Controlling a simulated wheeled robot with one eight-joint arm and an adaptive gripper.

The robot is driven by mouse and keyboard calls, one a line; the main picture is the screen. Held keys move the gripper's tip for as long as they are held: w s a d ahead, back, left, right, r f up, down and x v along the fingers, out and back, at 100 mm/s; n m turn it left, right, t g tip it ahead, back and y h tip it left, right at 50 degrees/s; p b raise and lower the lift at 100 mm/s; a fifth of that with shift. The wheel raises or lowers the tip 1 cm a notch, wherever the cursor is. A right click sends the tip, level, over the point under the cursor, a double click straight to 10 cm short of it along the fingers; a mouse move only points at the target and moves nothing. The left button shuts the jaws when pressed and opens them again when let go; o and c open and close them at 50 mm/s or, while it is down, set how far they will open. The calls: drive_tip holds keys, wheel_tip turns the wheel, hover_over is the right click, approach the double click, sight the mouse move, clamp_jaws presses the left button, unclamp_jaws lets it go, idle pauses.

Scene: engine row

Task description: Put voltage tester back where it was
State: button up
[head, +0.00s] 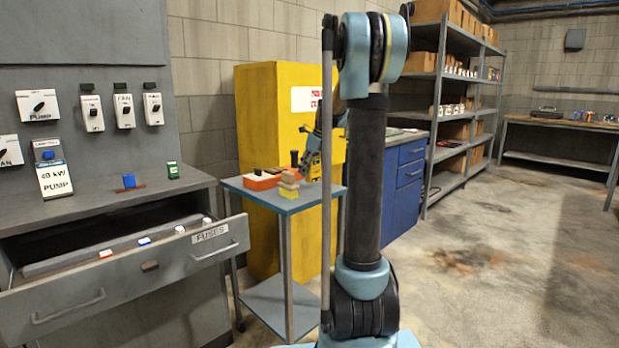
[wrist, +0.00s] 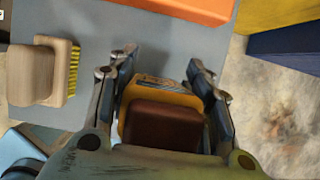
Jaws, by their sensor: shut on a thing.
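The voltage tester (wrist: 165,122), a yellow-orange body with a dark brown face, sits between the fingers of my gripper (wrist: 162,72) in the wrist view. My gripper is shut on it. In the head view my gripper (head: 309,160) points down over the right rear part of a small grey-blue cart (head: 325,194), in front of a yellow cabinet. My arm hides part of that area. I cannot tell whether the tester touches the cart top.
An orange box (head: 262,181) and a wooden brush with yellow bristles (head: 289,190) sit on the cart, left of my gripper. The yellow cabinet (head: 262,110) stands behind. An open fuse drawer (head: 190,258) juts out at left. Floor at right is clear.

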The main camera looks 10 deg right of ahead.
drive_tip(key=shift+f, duration=1.3)
drive_tip(key=o, duration=1.3)
